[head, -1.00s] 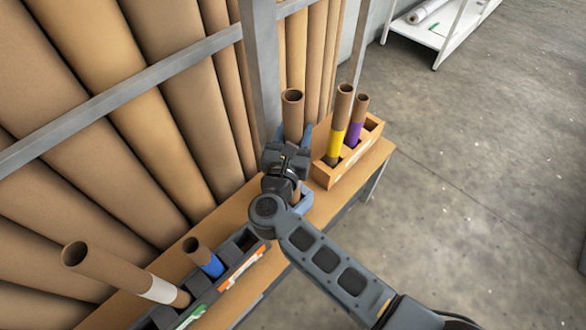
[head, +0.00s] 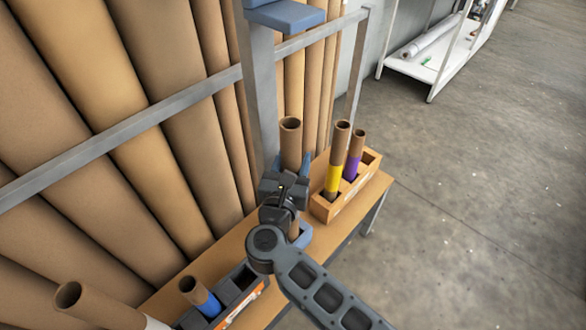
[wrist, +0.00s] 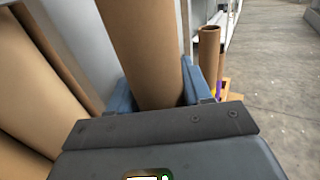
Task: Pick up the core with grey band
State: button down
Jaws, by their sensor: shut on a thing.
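My gripper (head: 290,163) is shut on a plain brown core (head: 290,140), with a blue finger on each side of it. The core is upright, its open top above the fingers. In the wrist view the same core (wrist: 143,45) rises between the blue fingers (wrist: 158,92). No band shows on its visible part; the gripper and wrist hide part of its lower length. A core with a whitish-grey band (head: 155,323) leans at the lower left, mostly cut off by the picture edge.
An orange-tan rack (head: 325,208) right of my gripper holds a yellow-banded core (head: 333,180) and a purple-banded core (head: 352,165). A dark rack (head: 240,290) holds a blue-banded core (head: 200,297). A grey post (head: 260,90) and large rolls stand close behind. Floor at right is clear.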

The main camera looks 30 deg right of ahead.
notch_tip(320, 180, up, 9)
jog(key=b+v, duration=0.2)
jog(key=v, duration=1.6)
jog(key=shift+r, duration=0.25)
jog(key=shift+f, duration=0.1)
dwell(0.6)
